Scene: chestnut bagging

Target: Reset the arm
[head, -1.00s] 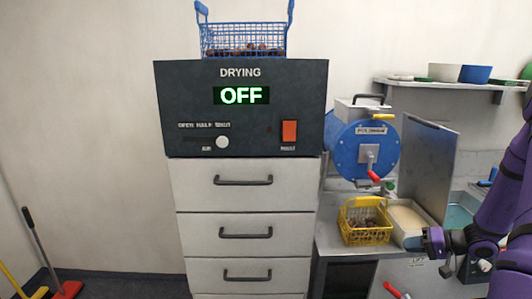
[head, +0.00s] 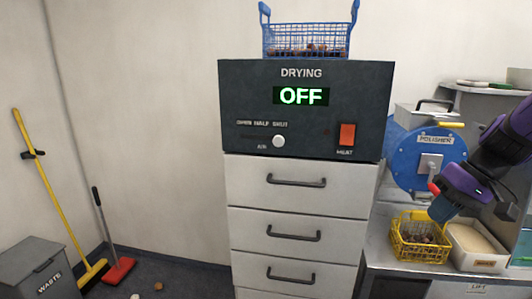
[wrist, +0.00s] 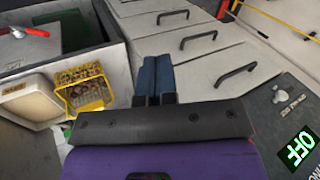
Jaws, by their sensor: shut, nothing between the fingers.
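My arm comes in from the right in the head view, purple with a dark wrist. My gripper (head: 441,208) is above the steel counter, in front of the blue polisher and near the yellow basket. In the wrist view my gripper (wrist: 157,62) shows its two blue fingers side by side, shut and empty. The wrist view looks past them at the dryer's drawer fronts (wrist: 195,60).
The dryer (head: 310,105) reads OFF, with a blue basket (head: 305,40) of chestnuts on top. A yellow basket (head: 420,250) of chestnuts and a pale tray (head: 476,262) stand on the counter. The polisher (head: 405,165) is behind. A waste bin (head: 40,270) and brooms stand left.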

